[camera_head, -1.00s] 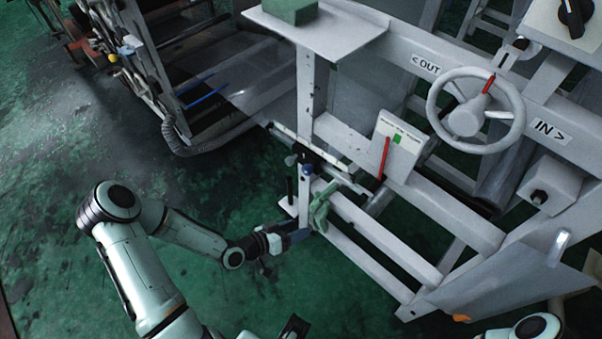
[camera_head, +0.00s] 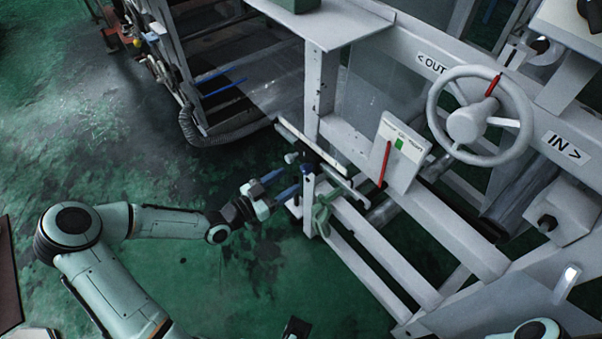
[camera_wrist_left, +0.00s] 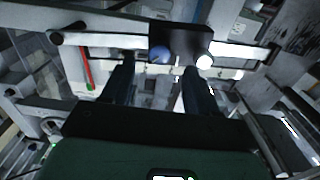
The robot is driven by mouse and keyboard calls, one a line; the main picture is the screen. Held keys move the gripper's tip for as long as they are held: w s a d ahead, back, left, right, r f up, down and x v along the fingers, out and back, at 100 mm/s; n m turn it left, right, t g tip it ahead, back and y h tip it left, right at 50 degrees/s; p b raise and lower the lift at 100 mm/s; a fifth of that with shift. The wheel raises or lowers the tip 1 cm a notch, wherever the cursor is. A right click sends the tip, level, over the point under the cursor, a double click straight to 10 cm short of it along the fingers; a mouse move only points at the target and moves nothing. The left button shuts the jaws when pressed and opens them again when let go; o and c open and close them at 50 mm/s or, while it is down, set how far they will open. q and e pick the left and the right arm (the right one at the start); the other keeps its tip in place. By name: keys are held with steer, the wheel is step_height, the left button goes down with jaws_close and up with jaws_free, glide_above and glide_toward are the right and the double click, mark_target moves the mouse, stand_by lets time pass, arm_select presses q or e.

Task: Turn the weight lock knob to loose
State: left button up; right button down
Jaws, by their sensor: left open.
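On the white frame's upright post, a dark block carries a small blue knob (camera_head: 307,168) and a pale round knob (camera_head: 291,158). I cannot tell which is the weight lock knob, nor read its setting. In the left wrist view the blue knob (camera_wrist_left: 160,54) and the pale knob (camera_wrist_left: 204,62) show on the black block (camera_wrist_left: 185,40). My left gripper (camera_head: 284,182) is open and empty, with its blue fingers just left of the post. In the wrist view its fingers (camera_wrist_left: 158,68) reach up toward the block. A dark tip at the head view's bottom edge may be my right gripper (camera_head: 296,328).
A green clamp-like part (camera_head: 322,214) hangs on the frame just below the knobs. A white plate with a red lever (camera_head: 385,165) and a large handwheel (camera_head: 480,117) stand to the right.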

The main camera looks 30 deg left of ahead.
mark_target(303, 171)
arm_select(q)
steer(key=x, duration=0.6)
steer(key=shift+s+b, duration=0.1)
steer(key=shift+b, duration=0.2)
steer(key=c, duration=1)
